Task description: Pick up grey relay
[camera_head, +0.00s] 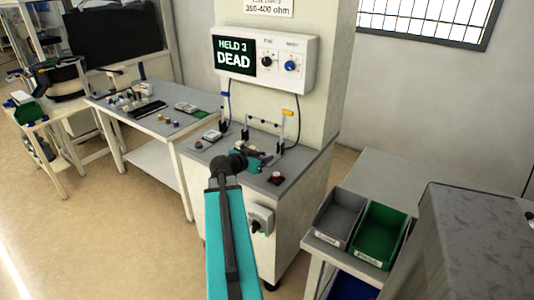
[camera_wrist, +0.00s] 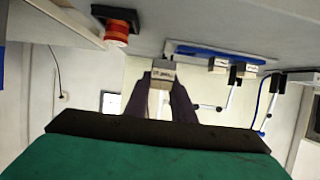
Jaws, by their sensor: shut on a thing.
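My gripper (camera_head: 254,162) is over the top of the test cabinet (camera_head: 303,160). In the wrist view my gripper's dark fingers (camera_wrist: 161,88) are shut on a small grey block with a white label, which I take to be the grey relay (camera_wrist: 162,74). The label is too small to read. In the head view the relay cannot be made out, as the arm and gripper cover that spot. Whether it touches the cabinet top cannot be told.
A display (camera_head: 233,55) above reads "HELD 3 DEAD". Levers (camera_head: 287,128) stand behind my gripper, and a red button (camera_head: 276,177) is to its right. A grey bin (camera_head: 341,216) and a green bin (camera_head: 377,232) are at right. A table (camera_head: 150,122) with small parts is at left.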

